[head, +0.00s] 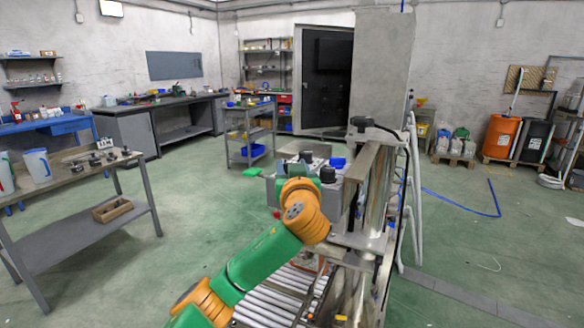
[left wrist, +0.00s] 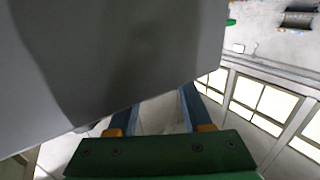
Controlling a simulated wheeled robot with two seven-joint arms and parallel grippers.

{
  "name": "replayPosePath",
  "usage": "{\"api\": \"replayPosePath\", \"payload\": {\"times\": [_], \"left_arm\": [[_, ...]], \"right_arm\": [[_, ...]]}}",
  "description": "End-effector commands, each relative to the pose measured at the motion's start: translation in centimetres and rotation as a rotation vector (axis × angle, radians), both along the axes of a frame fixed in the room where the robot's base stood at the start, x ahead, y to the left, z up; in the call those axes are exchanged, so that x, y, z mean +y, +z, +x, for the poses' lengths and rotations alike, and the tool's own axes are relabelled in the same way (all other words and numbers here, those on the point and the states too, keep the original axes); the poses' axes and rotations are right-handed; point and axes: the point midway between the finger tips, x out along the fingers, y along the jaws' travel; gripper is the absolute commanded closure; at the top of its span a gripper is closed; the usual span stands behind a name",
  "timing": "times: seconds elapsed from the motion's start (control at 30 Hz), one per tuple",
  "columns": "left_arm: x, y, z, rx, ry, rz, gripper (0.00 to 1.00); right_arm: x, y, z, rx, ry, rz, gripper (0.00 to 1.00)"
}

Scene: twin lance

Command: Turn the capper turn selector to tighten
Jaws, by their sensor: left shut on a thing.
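The capper is the grey and metal machine (head: 372,190) in the middle of the head view, with a grey box (head: 268,188) on its near left side. My left gripper (head: 290,170) is at this box, mostly hidden behind my orange wrist. In the left wrist view a large grey panel (left wrist: 120,50) covers the ends of the fingers of my left gripper (left wrist: 160,106). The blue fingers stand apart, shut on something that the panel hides. I cannot make out the turn selector or its setting. My right gripper is not in view.
A roller conveyor (head: 275,300) lies below my left arm. Black knobs (head: 328,174) and a blue part (head: 338,162) stand on top of the machine. A workbench (head: 75,180) with jugs is at left. Green floor (head: 190,205) is clear between bench and machine.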

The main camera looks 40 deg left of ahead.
Motion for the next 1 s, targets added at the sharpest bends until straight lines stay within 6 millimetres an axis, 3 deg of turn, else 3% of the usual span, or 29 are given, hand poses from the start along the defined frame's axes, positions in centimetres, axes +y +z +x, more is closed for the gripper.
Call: {"api": "replayPosePath", "payload": {"times": [0.03,0.1,0.13,0.4,0.73,1.0], "left_arm": [[0.1,0.3,-0.1,-0.005,0.002,0.004,0.42],[0.1,0.2,-0.1,-0.004,0.001,0.003,0.23],[0.1,0.2,0.0,-0.004,0.001,0.003,0.2],[-0.1,0.1,-0.1,-0.003,-0.001,0.002,0.2],[-4.6,-0.1,-4.0,-0.006,-0.004,0.003,0.2],[-5.2,0.1,-4.7,-0.002,0.001,0.002,0.2]], "right_arm": [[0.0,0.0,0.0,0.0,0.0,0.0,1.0],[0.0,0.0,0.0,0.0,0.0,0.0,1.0],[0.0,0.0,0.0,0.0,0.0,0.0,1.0],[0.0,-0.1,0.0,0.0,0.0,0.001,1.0],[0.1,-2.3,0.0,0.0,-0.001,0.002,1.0],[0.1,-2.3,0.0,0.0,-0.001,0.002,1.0]]}}
